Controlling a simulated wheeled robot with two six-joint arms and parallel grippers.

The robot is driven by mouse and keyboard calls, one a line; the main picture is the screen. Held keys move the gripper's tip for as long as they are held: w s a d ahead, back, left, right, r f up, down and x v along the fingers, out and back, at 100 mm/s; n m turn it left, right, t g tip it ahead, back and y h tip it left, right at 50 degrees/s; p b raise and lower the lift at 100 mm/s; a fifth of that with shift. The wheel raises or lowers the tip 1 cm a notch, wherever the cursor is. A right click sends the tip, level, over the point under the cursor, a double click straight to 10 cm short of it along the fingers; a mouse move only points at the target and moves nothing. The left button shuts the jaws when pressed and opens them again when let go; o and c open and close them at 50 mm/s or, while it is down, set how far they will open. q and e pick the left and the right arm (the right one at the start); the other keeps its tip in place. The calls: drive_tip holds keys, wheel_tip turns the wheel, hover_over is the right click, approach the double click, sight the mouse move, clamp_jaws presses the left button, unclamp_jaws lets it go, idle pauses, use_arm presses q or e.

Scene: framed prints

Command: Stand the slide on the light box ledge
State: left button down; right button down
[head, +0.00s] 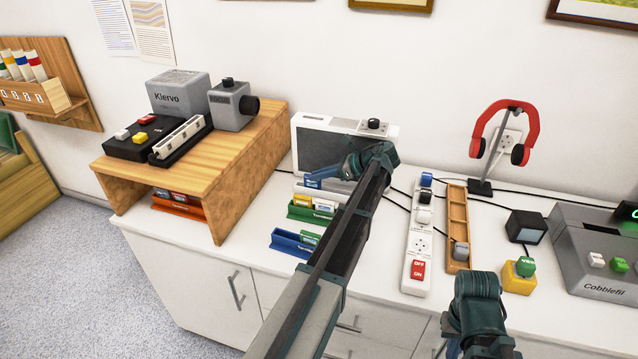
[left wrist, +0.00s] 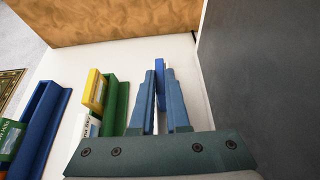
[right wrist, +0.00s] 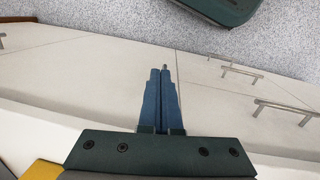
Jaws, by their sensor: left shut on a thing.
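The light box (head: 312,150) is a white case with a dark grey front panel, standing against the wall; the panel (left wrist: 262,70) fills the right of the left wrist view. My left gripper (head: 322,176) is in front of the panel, low down, shut on a blue slide (head: 311,182). The slide (left wrist: 159,72) shows upright between the fingertips, just left of the panel. I cannot tell whether its lower edge touches the ledge, which my arm and fingers largely hide. My right gripper (right wrist: 160,95) is shut and empty above the counter's front edge.
A green rack (head: 300,212) with yellow and white slides and a blue rack (head: 290,243) with a green slide stand in front. A wooden shelf (head: 235,165) is close on the left. A power strip (head: 419,245) and a wooden tray (head: 457,215) are on the right.

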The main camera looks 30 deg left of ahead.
use_arm(q)
drive_tip(key=shift+f, duration=0.2)
drive_tip(key=c, duration=1.4)
unclamp_jaws()
drive_tip(key=shift+f, duration=0.1)
drive_tip(key=o, duration=0.5)
drive_tip(key=shift+r, duration=0.25)
drive_tip(key=p+v, duration=0.6)
drive_tip(key=v, duration=0.6)
